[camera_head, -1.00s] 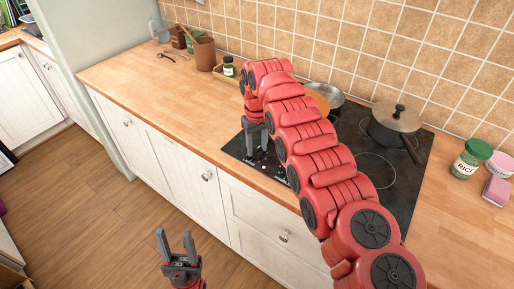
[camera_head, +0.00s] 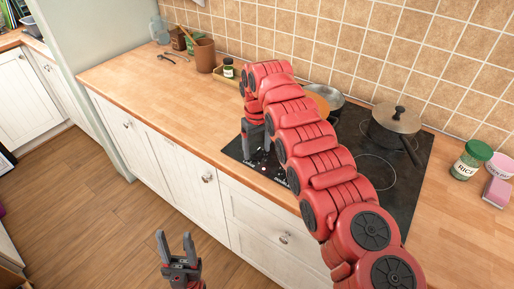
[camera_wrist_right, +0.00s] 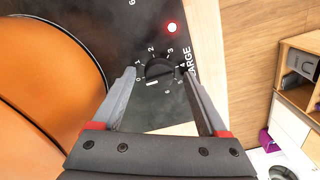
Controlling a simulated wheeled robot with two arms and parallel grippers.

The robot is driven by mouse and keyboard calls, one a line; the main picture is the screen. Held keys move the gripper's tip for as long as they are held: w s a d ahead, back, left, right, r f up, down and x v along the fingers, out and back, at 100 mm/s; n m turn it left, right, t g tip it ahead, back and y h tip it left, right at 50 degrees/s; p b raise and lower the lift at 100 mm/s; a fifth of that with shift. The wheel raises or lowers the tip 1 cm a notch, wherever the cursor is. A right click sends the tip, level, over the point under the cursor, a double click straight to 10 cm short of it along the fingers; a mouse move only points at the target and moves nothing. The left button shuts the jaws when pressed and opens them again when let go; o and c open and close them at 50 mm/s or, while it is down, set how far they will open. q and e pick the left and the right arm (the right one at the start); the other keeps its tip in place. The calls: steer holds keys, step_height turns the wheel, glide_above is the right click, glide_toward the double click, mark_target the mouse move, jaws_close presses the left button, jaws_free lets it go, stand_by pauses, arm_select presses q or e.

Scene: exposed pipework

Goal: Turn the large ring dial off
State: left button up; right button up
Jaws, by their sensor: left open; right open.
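The large ring dial (camera_wrist_right: 159,72) is a black knob on the dark hob panel, with numbers around it and the partly hidden word "LARGE" beside it. In the head view the right gripper (camera_head: 256,143) points down over the hob's front left corner, and the dial there is too small to make out. My left gripper (camera_head: 176,246) is open and empty, above the floor in front of the cabinets.
The black hob (camera_head: 405,190) carries a lidded pot (camera_head: 393,121) and a pan (camera_head: 326,95) partly behind my right arm. A large orange round surface (camera_wrist_right: 45,75) lies close to the right gripper. A rice jar (camera_head: 470,160) stands right of the hob. The left counter (camera_head: 160,93) is mostly clear.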

mark_target(257, 150)
step_height(257, 150, up, 4)
steer(key=shift+f, duration=0.1)
step_height(257, 150, up, 14)
steer(key=p, duration=1.4)
steer(key=shift+f, duration=0.2)
steer(key=shift+s+f, duration=0.1)
